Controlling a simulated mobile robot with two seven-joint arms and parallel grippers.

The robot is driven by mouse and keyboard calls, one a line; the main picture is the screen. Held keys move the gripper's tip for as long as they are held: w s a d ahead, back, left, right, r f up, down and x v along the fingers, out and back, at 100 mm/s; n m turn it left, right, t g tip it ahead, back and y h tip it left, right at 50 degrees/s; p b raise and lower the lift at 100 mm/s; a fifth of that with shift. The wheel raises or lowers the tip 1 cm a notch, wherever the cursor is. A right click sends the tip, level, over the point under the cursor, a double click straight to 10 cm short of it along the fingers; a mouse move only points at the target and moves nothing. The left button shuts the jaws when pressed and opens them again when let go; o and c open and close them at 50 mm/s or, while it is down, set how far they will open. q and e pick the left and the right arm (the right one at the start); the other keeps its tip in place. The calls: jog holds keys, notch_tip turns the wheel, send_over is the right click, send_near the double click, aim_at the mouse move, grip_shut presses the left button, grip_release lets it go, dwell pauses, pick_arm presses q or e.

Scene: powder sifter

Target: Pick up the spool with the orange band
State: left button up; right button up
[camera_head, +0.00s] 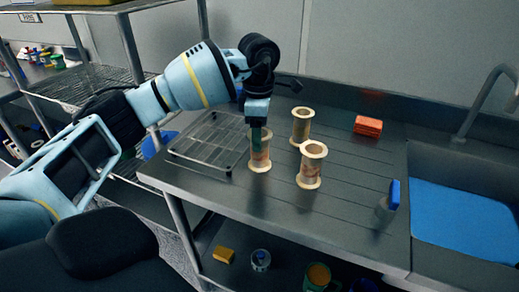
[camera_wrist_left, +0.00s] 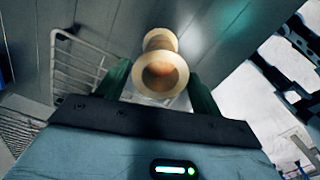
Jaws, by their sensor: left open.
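Three pale spools stand upright on the metal counter in the head view. One spool (camera_head: 260,163) is directly below and between the fingers of my left gripper (camera_head: 260,135); one (camera_head: 301,126) stands further back; one (camera_head: 311,168) stands to its right at the front. All have brownish or reddish wrapping; I cannot tell which band is orange. In the left wrist view, the open green fingers (camera_wrist_left: 160,85) stand on either side of a spool (camera_wrist_left: 163,73), whose round end faces the camera. I cannot tell whether they touch it. My right gripper is not in view.
A wire rack (camera_head: 208,143) lies left of the spools. An orange-red block (camera_head: 368,126) and a blue-topped bottle (camera_head: 388,203) stand to the right, beside the sink with its blue basin (camera_head: 465,222). Lower-shelf items include a yellow block (camera_head: 224,254). The counter between is clear.

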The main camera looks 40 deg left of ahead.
pick_arm(q)
jog(key=shift+w+d+f, duration=0.1)
jog(key=shift+f, duration=1.6)
jog(key=c, duration=0.8)
jog(key=shift+c, duration=0.3)
jog(key=shift+r, duration=0.1)
jog(key=shift+r, duration=0.4)
jog(key=r, duration=0.2)
jog(key=shift+s+d+r, duration=0.1)
jog(key=shift+s+r, duration=0.1)
jog(key=shift+r, duration=0.1)
jog(key=s+d, duration=0.3)
jog(key=s, duration=0.4)
jog(key=s+d+r, duration=0.1)
jog(key=s+d, duration=0.2)
jog(key=s, duration=0.4)
jog(key=shift+s+r+b, duration=0.15)
jog(key=shift+r+b, duration=0.05)
jog(key=shift+b, duration=0.25)
